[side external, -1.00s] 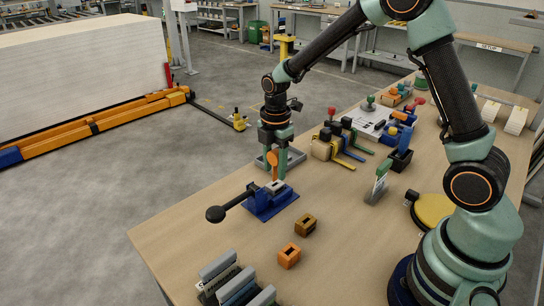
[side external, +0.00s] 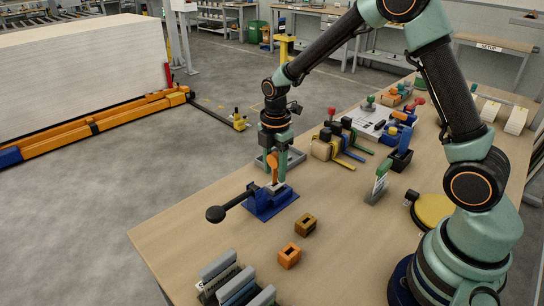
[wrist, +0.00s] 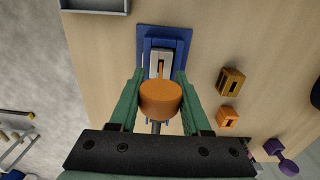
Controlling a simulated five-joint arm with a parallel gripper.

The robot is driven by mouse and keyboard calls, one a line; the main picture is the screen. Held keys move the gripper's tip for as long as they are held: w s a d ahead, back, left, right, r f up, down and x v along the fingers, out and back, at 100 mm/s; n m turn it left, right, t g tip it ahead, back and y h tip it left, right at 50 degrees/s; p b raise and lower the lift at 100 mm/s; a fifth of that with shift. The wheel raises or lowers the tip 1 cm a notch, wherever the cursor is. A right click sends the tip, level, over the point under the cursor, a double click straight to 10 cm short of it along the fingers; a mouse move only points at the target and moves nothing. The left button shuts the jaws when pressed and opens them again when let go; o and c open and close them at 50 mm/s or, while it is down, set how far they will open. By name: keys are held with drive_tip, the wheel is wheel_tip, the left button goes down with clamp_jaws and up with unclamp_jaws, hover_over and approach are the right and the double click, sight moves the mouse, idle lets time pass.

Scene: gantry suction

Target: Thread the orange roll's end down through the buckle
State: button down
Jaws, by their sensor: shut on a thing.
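My gripper (side external: 275,172) is shut on the orange roll (side external: 272,161), just above the blue stand. In the wrist view the orange roll (wrist: 160,99) sits between my two green fingers, and its narrow orange end reaches forward over the grey buckle. The buckle (wrist: 155,62) is mounted on the blue stand (wrist: 178,34), which also shows in the side external view (side external: 270,206). The orange end is at the buckle's opening in the wrist view. I cannot tell whether it has passed through, as my fingers and the roll hide part of it.
A dark lever with a round black knob (side external: 215,214) sticks out left of the stand. An orange block (side external: 289,256) and a brown block (side external: 305,225) stand to its front right. A grey tray (side external: 292,158) lies behind.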

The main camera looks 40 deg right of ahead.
sight(275, 183)
drive_tip(key=shift+f, duration=1.95)
drive_tip(key=shift+r, duration=0.15)
drive_tip(key=shift+r, duration=1.95)
drive_tip(key=shift+f, duration=2.1)
drive_tip(key=shift+c, duration=1.4)
unclamp_jaws()
wheel_tip(275, 183, up, 12)
drive_tip(key=shift+s+r, duration=0.1)
